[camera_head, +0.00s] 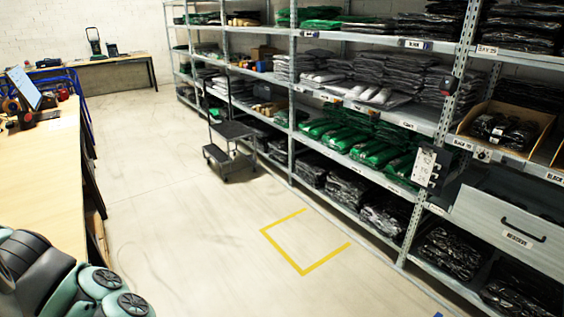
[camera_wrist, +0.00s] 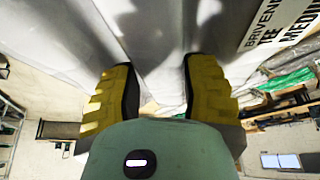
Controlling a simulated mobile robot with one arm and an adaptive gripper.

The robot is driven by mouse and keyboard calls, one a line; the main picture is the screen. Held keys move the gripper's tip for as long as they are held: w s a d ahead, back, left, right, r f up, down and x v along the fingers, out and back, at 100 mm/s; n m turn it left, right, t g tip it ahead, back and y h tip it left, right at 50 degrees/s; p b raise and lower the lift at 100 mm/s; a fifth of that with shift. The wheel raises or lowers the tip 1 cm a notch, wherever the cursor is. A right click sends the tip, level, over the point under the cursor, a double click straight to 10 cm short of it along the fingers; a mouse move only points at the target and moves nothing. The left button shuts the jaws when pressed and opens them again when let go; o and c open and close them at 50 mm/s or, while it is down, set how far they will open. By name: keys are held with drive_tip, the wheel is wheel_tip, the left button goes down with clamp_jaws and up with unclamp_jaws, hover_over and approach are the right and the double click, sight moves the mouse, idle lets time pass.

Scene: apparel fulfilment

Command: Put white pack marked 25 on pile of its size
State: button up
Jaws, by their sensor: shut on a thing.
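In the wrist view my gripper (camera_wrist: 160,88), with yellow ridged pads, is shut on a white pack (camera_wrist: 60,32) that fills the top of the picture. A label on the pack reads BRIVEN, TEE and MEDIUM, cut off at the edge; no 25 is visible. In the head view the gripper and the held pack are out of sight. Pale packs (camera_head: 376,96) lie on the middle shelf of the rack, beside grey piles. Their size marks are too small to read, so I cannot tell which pile matches.
A metal rack (camera_head: 293,92) with black, grey and green packs runs along the right. A wooden table (camera_head: 38,190) stands at left, a dark step cart (camera_head: 231,145) before the rack. A yellow floor marking (camera_head: 302,271) lies on clear floor. A grey drawer (camera_head: 505,225) is at right.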

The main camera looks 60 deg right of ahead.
drive_tip(key=w+r+m+p, duration=0.2)
drive_tip(key=r+p, duration=1.7)
drive_tip(key=r, duration=0.4)
drive_tip(key=w+d+r+m+h+p, duration=0.1)
drive_tip(key=w+r+p, duration=0.1)
drive_tip(key=r+p, duration=1.8)
wheel_tip(320, 180, up, 4)
drive_tip(key=shift+w+d+f+m+h, duration=0.15)
drive_tip(key=shift+w+f+m+h, duration=0.15)
drive_tip(key=shift+m, duration=0.1)
